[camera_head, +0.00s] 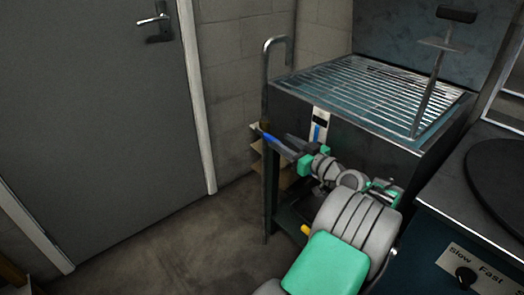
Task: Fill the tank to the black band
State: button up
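The tank (385,135) is a dark metal box with a slatted grate on top. A white level gauge (322,114) on its front shows a black band and a blue column below it; the blue top appears to be under the band. A hooked metal pipe (265,85) rises at the tank's left corner and curves over at the top. A blue lever (275,142) sits low on the pipe, by a small brass-coloured fitting. My gripper (290,147) is at the lever's right end, close to or touching it. Its fingertips are too small to tell whether they grip it.
A grey door (95,110) with a handle is at left, with open floor (190,245) before it. Wooden shelves or boards (287,177) show behind the gripper. A dark counter with a knob marked Slow and Fast (467,277) stands at right. A bracket rises from the grate.

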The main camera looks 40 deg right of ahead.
aim_at(264, 134)
jog(key=w+b, duration=0.1)
jog(key=w, duration=0.1)
jog(key=w+f, duration=0.1)
jog(key=w, duration=0.2)
jog(key=w+b, duration=0.1)
jog(key=w, duration=0.2)
jog(key=shift+a+f+b, duration=0.2)
jog(key=shift+f+b, duration=0.1)
jog(key=shift+c, duration=0.6)
jog(key=shift+s, duration=0.1)
grip_shut()
dwell(0.4)
